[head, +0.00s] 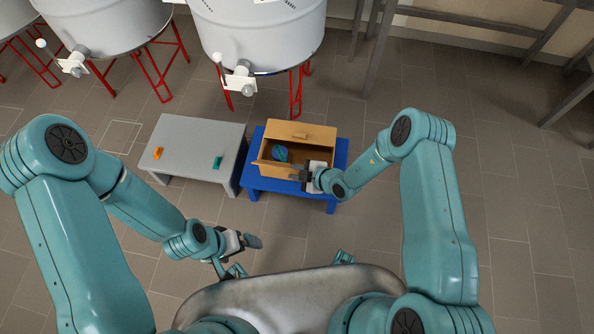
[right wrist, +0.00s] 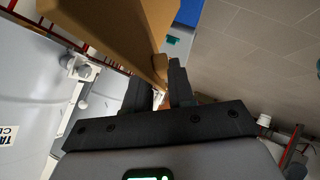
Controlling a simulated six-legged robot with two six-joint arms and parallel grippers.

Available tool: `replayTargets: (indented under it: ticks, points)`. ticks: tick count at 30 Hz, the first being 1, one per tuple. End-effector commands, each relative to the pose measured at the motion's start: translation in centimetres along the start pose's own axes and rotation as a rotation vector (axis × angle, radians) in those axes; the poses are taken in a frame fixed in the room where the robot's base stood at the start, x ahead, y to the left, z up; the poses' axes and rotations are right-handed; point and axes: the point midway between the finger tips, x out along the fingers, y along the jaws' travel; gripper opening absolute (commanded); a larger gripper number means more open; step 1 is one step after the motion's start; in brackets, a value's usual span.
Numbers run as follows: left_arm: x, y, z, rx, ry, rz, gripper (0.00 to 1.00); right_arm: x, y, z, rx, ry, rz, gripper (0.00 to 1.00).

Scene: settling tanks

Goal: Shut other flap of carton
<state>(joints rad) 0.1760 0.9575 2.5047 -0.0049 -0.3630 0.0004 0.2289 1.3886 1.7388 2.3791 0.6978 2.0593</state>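The tan carton (head: 318,140) stands on a blue stool. Its far flap (head: 300,132), with a small slot, lies over the back part of the top. The near flap (head: 273,168) stands out from the front edge, and the front of the top is uncovered. A blue and green item (head: 280,152) shows inside. My right gripper (head: 296,177) is at the carton's near side, close to the near flap. In the right wrist view its fingers (right wrist: 160,92) are apart, with tan board (right wrist: 110,35) just beyond them. My left gripper (head: 255,241) is away from the carton; its fingers are unclear.
The blue stool (head: 340,160) has little bare room around the carton. A grey table (head: 195,130) on the left holds an orange item (head: 158,153) and a green item (head: 217,162). Grey tanks (head: 260,35) on red legs stand behind. Floor on the right is clear.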

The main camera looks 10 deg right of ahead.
Motion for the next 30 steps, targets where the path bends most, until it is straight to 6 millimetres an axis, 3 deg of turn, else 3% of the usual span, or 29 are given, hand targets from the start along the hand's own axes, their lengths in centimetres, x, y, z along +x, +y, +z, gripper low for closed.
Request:
replayTargets:
  ticks: [1, 2, 3, 14, 17, 30]
  points:
    - [0.0, 0.0, 0.0, 0.0, 0.0, 0.0, 1.0, 0.0, 0.2, 0.0, 0.0, 0.0, 0.004, 0.3]
    - [0.0, 0.0, 0.0, 0.0, 0.0, 0.0, 1.0, 0.0, 0.2, 0.0, 0.0, 0.0, 0.004, 0.4]
    - [0.0, 0.0, 0.0, 0.0, 0.0, 0.0, 1.0, 0.0, 0.1, 0.0, 0.0, 0.0, 0.004, 0.43]
    - [-0.3, 0.1, 0.0, 0.0, 0.0, 0.0, 1.0, -0.8, 0.1, 0.0, 0.002, -0.001, 0.001, 0.43]
    - [-0.9, 0.3, 0.0, 0.0, 0.0, 0.0, 1.0, -2.5, 0.3, -0.1, 0.003, -0.003, 0.001, 0.43]
    - [-3.3, 1.2, 0.1, 0.0, 0.0, 0.0, 1.0, -13.6, 0.2, -0.1, 0.003, -0.003, 0.003, 0.43]
